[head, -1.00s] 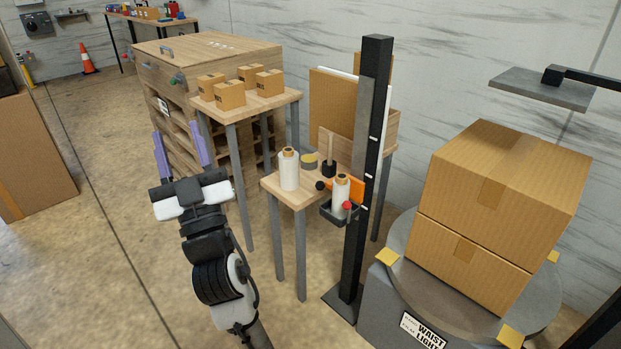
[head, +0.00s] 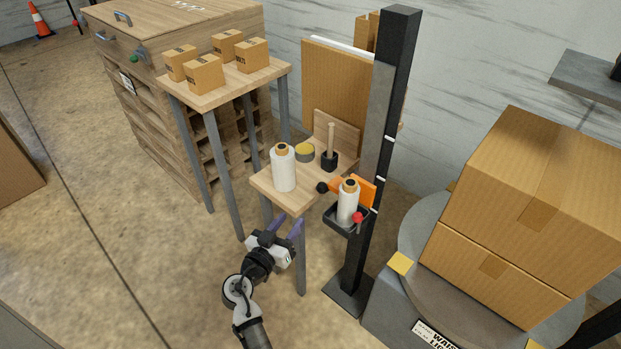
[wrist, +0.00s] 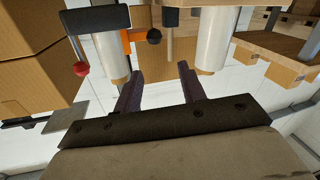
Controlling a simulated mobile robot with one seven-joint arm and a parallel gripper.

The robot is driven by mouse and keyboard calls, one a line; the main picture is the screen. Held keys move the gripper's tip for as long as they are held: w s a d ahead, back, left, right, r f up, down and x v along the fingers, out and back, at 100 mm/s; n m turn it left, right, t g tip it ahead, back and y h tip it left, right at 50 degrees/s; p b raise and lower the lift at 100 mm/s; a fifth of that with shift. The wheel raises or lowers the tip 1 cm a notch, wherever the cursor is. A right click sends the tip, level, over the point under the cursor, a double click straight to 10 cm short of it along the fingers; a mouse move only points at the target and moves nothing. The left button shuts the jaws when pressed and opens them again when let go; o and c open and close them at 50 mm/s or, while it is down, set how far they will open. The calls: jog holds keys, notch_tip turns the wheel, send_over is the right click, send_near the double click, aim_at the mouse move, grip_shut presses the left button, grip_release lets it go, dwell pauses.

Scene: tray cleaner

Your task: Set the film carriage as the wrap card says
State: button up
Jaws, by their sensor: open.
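The film carriage (head: 346,217) is a dark tray on the black mast (head: 398,80), holding a white film roll (head: 348,203). It has an orange plate (head: 365,190), a black knob (head: 322,187) and a red knob (head: 358,217). It sits near the lowest visible white mark on the mast. The wrap card (head: 435,334) on the turntable base reads "WAIST" above a cut-off "LIGHT". My gripper (head: 288,226) is open and empty, in front of the small table, left of and below the carriage. The wrist view is upside down; the red knob (wrist: 81,68) and black knob (wrist: 154,35) show beyond the fingers.
The small table (head: 290,199) beside the mast bears another film roll (head: 284,168), a yellow-topped tin and a black holder with a stick. Two stacked cartons (head: 497,270) stand on the turntable (head: 412,232). A taller table (head: 240,84) carries small boxes.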

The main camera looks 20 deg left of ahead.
aim_at(319, 191)
jog(key=shift+h, duration=0.3)
jog(key=w+d+p, duration=0.1)
jog(key=w, duration=0.3)
jog(key=w+p, duration=0.1)
jog(key=w, duration=0.4)
jog(key=w+d+p, duration=0.1)
jog(key=w, duration=0.3)
jog(key=shift+w+d+f+p, duration=0.3)
jog(key=shift+w+d+f, duration=0.05)
jog(key=shift+w+f, duration=0.05)
grip_shut()
jog(key=shift+r, duration=0.1)
